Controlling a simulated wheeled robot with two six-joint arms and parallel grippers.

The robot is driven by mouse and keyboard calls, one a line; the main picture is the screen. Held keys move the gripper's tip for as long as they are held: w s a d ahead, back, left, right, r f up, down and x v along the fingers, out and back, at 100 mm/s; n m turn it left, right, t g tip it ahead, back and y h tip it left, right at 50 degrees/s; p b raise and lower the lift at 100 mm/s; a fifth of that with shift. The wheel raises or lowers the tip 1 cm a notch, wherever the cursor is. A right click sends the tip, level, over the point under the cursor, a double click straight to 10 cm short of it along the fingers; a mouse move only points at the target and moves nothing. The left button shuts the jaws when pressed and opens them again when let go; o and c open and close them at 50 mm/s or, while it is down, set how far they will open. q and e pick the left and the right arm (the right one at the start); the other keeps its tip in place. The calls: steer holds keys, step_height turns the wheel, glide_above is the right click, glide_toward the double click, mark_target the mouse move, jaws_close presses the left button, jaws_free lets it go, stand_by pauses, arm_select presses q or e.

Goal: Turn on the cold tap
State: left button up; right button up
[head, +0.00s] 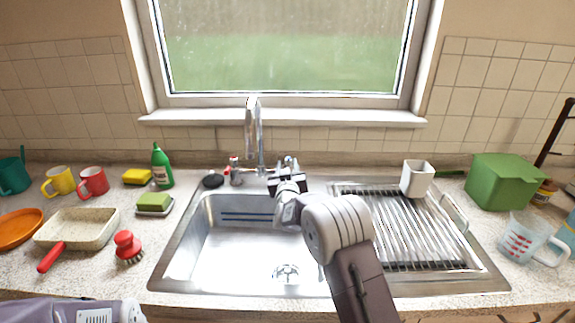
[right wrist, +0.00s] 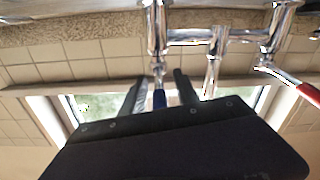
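The chrome faucet (head: 260,140) stands behind the sink with a tall spout. Its red-marked tap (head: 235,171) is left of the spout, and the red handle (right wrist: 308,94) is at the right edge of the right wrist view. The blue handle (right wrist: 160,98) of the cold tap shows there between the two dark fingers of my right gripper (right wrist: 160,92). The fingers are apart, with gaps beside the handle. In the head view my right gripper (head: 287,182) is at the tap right of the spout and hides much of it. My left gripper is out of view.
The steel sink basin (head: 240,245) is empty. A drainer with a white cup (head: 417,178) is on the right, near a green box (head: 502,180). A green bottle (head: 162,167), mugs, a pan (head: 78,228) and a red brush (head: 128,246) are on the left counter.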

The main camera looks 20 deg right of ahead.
steer(key=shift+c, duration=0.4)
jaws_close()
stand_by(1.1)
